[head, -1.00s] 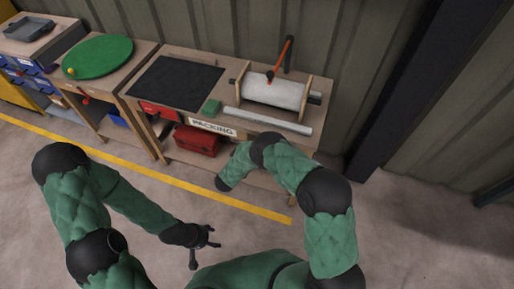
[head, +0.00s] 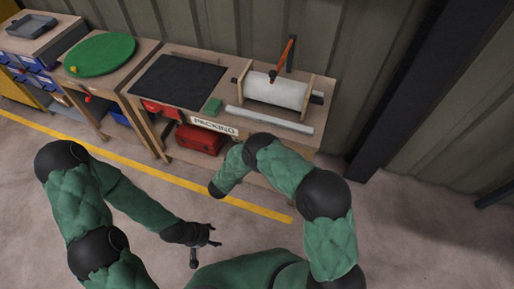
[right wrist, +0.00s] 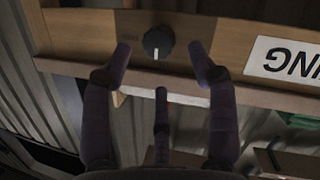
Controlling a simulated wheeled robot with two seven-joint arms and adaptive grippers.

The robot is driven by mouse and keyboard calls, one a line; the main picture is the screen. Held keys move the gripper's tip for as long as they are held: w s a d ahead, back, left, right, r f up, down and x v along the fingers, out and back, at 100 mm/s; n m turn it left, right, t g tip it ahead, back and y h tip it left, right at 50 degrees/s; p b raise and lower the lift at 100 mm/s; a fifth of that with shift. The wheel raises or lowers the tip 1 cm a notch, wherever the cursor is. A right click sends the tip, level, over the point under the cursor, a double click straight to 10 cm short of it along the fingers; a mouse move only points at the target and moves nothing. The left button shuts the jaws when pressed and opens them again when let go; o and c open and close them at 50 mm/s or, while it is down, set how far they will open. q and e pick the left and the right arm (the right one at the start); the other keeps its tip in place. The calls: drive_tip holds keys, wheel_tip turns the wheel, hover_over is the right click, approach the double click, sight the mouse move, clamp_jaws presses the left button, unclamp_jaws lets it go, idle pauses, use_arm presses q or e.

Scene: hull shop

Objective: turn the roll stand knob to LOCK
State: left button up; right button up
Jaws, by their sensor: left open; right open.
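The roll stand (head: 276,91) with its white roll stands on the right end of the packing bench in the head view. In the right wrist view a round dark knob (right wrist: 158,42) sits on the bench's wooden front panel, its white mark pointing down in the picture. Faint lettering beside it is too small to read. My right gripper (right wrist: 160,60) is open, its fingers on either side of the knob in the picture; no contact shows. In the head view the right hand and the knob are hidden. My left gripper (head: 206,240) is open and empty, low over the floor.
The PACKING sign (head: 214,126) is on the bench front and appears upside down in the right wrist view (right wrist: 288,62). A black mat (head: 178,82) and green block (head: 213,105) lie on the bench. A red box (head: 199,140) sits below.

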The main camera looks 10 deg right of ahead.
drive_tip(key=v, duration=0.7)
drive_tip(key=shift+s+a, duration=0.25)
drive_tip(key=shift+r, duration=0.1)
drive_tip(key=s+d+f+g+y+p, duration=0.2)
drive_tip(key=s+f+g+y, duration=0.15)
drive_tip(key=f+y, duration=0.55)
drive_tip(key=s+r+g+y, duration=0.2)
drive_tip(key=s+g+y, duration=0.1)
drive_tip(key=s, duration=0.7)
drive_tip(key=s+r+g+y+p, duration=0.1)
drive_tip(key=s+r+g+y, duration=0.1)
drive_tip(key=s, duration=0.8)
drive_tip(key=shift+g+y, duration=0.6)
drive_tip(key=shift+g, duration=0.15)
